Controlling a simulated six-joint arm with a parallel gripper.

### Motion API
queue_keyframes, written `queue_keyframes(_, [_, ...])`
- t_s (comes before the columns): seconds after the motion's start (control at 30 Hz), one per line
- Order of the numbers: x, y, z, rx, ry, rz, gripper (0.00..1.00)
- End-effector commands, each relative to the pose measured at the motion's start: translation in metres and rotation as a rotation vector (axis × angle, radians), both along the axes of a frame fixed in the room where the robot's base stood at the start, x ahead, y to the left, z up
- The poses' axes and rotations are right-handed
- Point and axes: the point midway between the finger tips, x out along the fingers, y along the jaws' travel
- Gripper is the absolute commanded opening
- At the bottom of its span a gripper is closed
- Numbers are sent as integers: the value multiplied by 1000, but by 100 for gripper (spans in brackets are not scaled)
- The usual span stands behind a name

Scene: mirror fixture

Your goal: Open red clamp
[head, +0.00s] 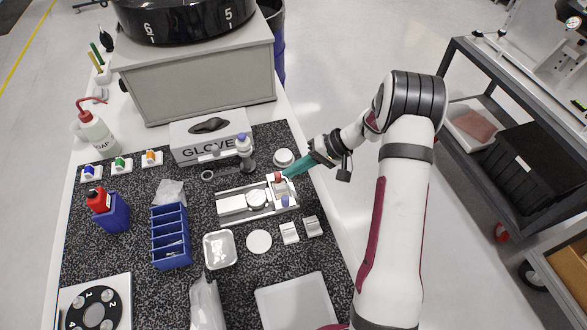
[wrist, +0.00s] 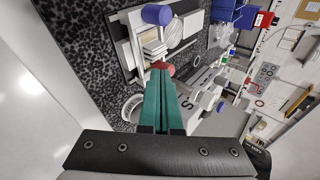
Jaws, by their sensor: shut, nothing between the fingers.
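The red clamp (head: 278,177) is a small red knob on the right end of the white mirror fixture (head: 232,203). A blue clamp (head: 285,201) sits nearer on the same end. My gripper (head: 287,174) has teal fingers, pressed together with nothing between them, and reaches in from the right. In the wrist view the fingertips (wrist: 160,72) are at the red clamp (wrist: 168,69) and partly cover it; I cannot tell whether they touch. The blue clamp (wrist: 157,14) shows clearly beyond.
A glove box (head: 208,137) and a blue-capped post stand behind the fixture. A round white piece (head: 283,158) lies close behind my gripper. A white disc (head: 259,242), small white blocks (head: 289,233) and a blue bin (head: 170,237) stand nearer. The bench's right edge is close.

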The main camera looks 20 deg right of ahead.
Motion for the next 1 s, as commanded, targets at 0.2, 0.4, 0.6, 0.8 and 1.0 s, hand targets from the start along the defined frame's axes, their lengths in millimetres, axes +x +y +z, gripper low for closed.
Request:
queue_keyframes(0.2, [0, 0, 0, 0, 0, 0, 0])
queue_keyframes(0.4, [-1, 0, 0, 0, 0, 0, 0])
queue_keyframes(0.6, [-2, 2, 0, 0, -1, 1, 0])
queue_keyframes(0.8, [-3, 3, 0, 0, -1, 1, 0])
queue_keyframes(1.0, [-5, 5, 0, 0, -1, 0, 0])
